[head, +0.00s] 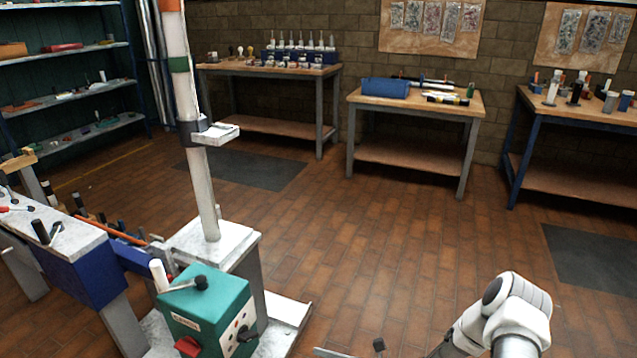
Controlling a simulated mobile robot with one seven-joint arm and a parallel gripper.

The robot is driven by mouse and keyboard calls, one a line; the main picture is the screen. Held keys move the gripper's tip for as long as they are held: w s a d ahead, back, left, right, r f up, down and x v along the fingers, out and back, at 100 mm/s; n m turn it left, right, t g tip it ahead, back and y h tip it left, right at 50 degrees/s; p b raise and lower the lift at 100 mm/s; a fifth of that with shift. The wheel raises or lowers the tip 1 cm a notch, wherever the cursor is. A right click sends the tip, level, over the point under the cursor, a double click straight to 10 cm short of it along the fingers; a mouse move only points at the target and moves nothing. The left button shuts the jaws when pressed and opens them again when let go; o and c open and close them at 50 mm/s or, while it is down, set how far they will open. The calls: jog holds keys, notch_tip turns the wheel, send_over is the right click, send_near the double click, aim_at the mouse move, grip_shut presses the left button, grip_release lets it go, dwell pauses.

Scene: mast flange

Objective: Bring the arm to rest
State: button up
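My white arm (512,312) shows at the bottom right of the head view, with a bent, rounded joint uppermost. The rest of the arm runs out of the bottom edge. My gripper is not in view, so I cannot see its fingers or whether it holds anything. A white mast (204,190) stands upright at the left on a pale block (215,243). A dark collar with a small white bracket (215,132) is fixed around it. The visible part of my arm is well apart from the mast.
A green machine box (207,310) with a lever and a blue-sided bench (70,255) stand at lower left. Wooden workbenches (420,98) line the back wall, shelves (65,93) the left. A small dark knob (378,345) shows at the bottom. The middle brick floor (350,240) is clear.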

jog(key=s+d+r+n+g+h, duration=0.2)
jog(key=s+r+n+g+h, duration=0.15)
jog(key=r+n, duration=0.7)
jog(key=s+d+r+n+g+h, duration=0.25)
jog(key=r+n+g+h, duration=0.4)
jog(key=r, duration=0.65)
jog(key=s+d+r+n+t+h, duration=0.3)
jog(key=s+d+r+n+t, duration=0.3)
jog(key=r, duration=0.3)
jog(key=s+d+r+n+t+h, duration=0.35)
jog(key=s+r+n, duration=0.25)
jog(key=s+r, duration=0.2)
notch_tip(320, 180, up, 20)
jog(key=p, duration=1.9)
jog(key=shift+f, duration=0.2)
jog(key=shift+a, duration=0.2)
